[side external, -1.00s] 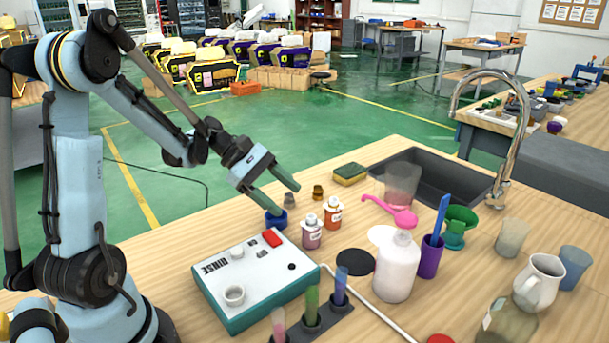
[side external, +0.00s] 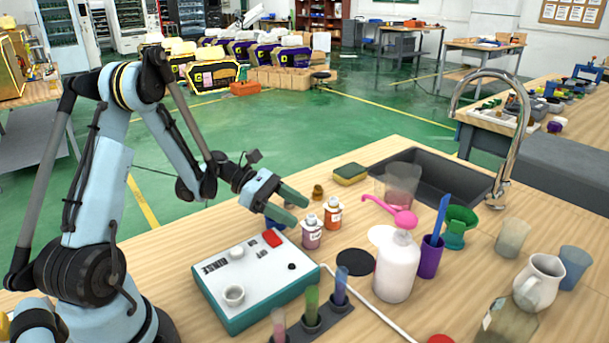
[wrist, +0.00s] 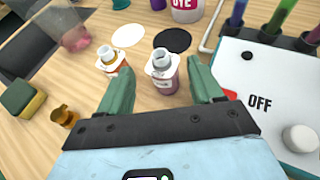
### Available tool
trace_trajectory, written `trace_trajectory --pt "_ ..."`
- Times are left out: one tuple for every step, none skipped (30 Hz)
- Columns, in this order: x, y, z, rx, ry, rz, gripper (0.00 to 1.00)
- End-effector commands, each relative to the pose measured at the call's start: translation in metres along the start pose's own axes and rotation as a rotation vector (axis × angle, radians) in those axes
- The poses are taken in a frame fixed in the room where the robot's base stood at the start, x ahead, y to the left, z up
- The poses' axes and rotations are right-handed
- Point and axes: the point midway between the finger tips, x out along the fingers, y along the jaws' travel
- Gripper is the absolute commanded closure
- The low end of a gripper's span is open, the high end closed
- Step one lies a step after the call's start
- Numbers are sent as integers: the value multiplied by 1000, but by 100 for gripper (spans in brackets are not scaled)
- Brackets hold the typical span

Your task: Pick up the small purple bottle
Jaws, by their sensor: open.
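The small purple bottle (side external: 311,234) has a white label and a grey neck and stands upright on the wooden table. In the wrist view the purple bottle (wrist: 165,78) shows between the two green fingers. My gripper (side external: 302,211) is open and low over the table, pointing at the bottle, with its fingertips just left of it in the side view. The wrist view also shows my gripper (wrist: 161,74) with a finger on each side of the bottle. I cannot tell whether either finger touches it.
An orange bottle (side external: 333,214) stands close beside the purple one, near the left finger in the wrist view. The white and teal rinse box (side external: 255,278) is in front, with a rack of tubes (side external: 312,322).

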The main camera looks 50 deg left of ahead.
Motion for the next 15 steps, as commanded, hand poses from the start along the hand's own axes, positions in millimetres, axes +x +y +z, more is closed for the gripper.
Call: trace_trajectory --pt "4 0 1 1 0 -1 34" --pt "8 -1 1 1 0 -2 34" --pt "14 -1 2 2 0 -4 34" --pt "18 -2 3 2 0 -4 34" --pt "23 -2 3 3 0 -3 34" --pt "29 -3 4 3 0 -4 34" --pt "33 -3 4 2 0 -3 34" --pt "37 -2 4 2 0 -4 34" --pt "42 -2 4 1 0 -3 34" --pt "44 -2 4 1 0 -2 34" --pt "47 -2 4 1 0 -2 34" --pt "49 -2 4 1 0 -2 34" --pt "50 -2 4 1 0 -1 34" --pt "50 -2 4 1 0 -1 34" --pt "51 -2 4 1 0 0 34"
